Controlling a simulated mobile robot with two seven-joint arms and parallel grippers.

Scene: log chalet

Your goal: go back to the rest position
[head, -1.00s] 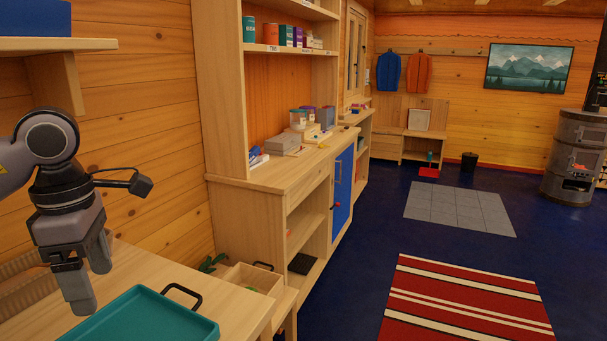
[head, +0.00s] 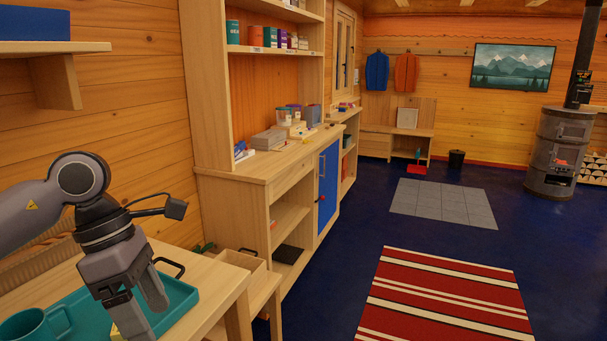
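My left gripper (head: 148,322) hangs over the teal tray (head: 186,297) at the lower left of the head view, fingers pointing down. Its two fingers stand apart, and I see nothing held between them. The tray lies on a wooden table (head: 222,277) and has a dark handle at its far end. A teal mug (head: 32,326) stands at the tray's near left, partly cut off by the picture edge. A small yellow thing (head: 115,331) shows beside the fingers, mostly hidden. My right gripper is out of view.
A wooden shelf (head: 40,47) juts from the wall above my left arm. A tall cabinet (head: 222,217) with a blue door stands beyond the table. A striped rug (head: 445,295) lies on the open blue floor to the right.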

